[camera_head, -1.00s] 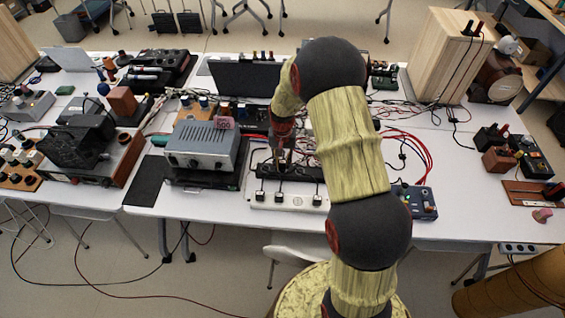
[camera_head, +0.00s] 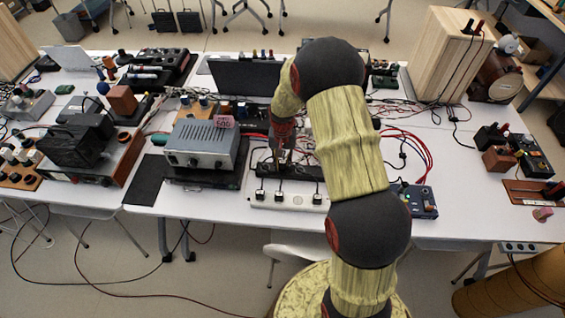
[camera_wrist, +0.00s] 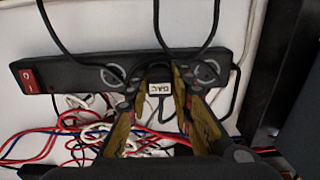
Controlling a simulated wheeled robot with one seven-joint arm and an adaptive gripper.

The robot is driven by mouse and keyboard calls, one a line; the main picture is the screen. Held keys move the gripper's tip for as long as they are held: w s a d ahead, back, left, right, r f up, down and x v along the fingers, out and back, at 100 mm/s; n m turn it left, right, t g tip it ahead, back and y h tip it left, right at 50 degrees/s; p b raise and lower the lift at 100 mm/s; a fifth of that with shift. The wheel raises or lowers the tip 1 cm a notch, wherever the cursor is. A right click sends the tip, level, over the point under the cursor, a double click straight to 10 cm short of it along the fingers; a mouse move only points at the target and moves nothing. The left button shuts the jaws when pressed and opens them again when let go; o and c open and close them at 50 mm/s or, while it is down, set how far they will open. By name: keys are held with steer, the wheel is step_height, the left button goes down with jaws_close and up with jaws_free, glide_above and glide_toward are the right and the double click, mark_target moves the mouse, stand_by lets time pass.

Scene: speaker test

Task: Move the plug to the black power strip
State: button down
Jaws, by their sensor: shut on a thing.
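The black power strip (camera_head: 306,173) lies on the table just behind a white power strip (camera_head: 262,203). In the wrist view the black strip (camera_wrist: 75,73) runs across the picture, with a red switch (camera_wrist: 28,80) at its left end and round sockets. My gripper (camera_wrist: 158,98) is shut on a dark plug (camera_wrist: 159,88) with a white label, at the middle of the black strip. I cannot tell whether the plug is seated in a socket. In the head view my gripper (camera_head: 281,164) is small and points down at the black strip.
The white strip holds several black plugs with cables. A grey metal instrument (camera_head: 203,145) stands left of the strips, and a blue box (camera_head: 418,200) stands right. Red and blue wires (camera_wrist: 45,143) lie beside the black strip. Bare table (camera_head: 460,190) shows at right.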

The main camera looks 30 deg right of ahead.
steer(key=shift+f, duration=0.4)
steer(key=c, duration=1.5)
jaws_free()
steer(key=shift+r+p, duration=2.35)
steer(key=shift+r, duration=1.5)
